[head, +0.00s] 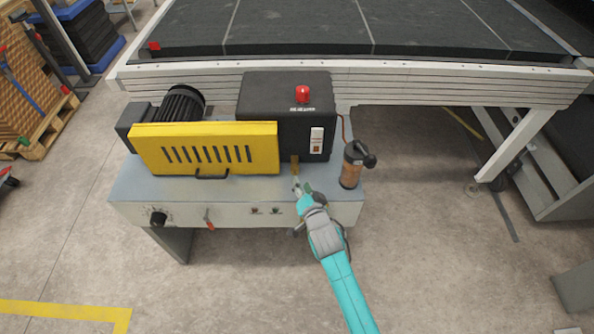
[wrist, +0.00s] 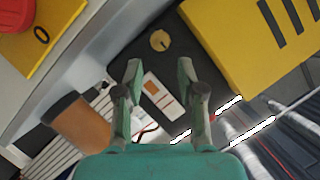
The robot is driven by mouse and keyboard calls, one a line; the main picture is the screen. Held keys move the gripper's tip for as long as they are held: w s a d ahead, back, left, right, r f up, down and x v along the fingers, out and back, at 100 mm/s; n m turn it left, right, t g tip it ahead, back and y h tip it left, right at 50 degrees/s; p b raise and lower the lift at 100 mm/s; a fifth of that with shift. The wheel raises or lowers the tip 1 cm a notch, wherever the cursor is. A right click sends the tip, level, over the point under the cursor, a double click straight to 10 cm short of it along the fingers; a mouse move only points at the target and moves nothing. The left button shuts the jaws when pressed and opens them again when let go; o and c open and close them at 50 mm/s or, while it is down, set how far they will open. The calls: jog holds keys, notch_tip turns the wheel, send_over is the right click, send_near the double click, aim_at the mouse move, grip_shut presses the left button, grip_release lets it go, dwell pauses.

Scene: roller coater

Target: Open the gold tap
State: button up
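The gold tap (head: 295,166) is small and sits low on the front of the black box, just right of the yellow guard. In the wrist view a round gold piece (wrist: 160,40) shows on the dark box face, beyond the fingertips and between their lines. My gripper (head: 303,188) is just in front of and below the tap in the head view. In the wrist view my gripper (wrist: 158,72) has its two fingers apart with nothing between them. I cannot tell the exact gap from fingers to tap, and no contact shows.
The black box (head: 268,105) carries a red dome (head: 302,93) and a white switch panel (head: 317,140). The yellow guard (head: 205,150) stands to the left. A brown-and-black canister (head: 351,170) stands close on the right. The grey bench top (head: 135,185) is clear at left.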

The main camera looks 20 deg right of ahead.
aim_at(296, 172)
jog(key=x, duration=0.9)
grip_shut()
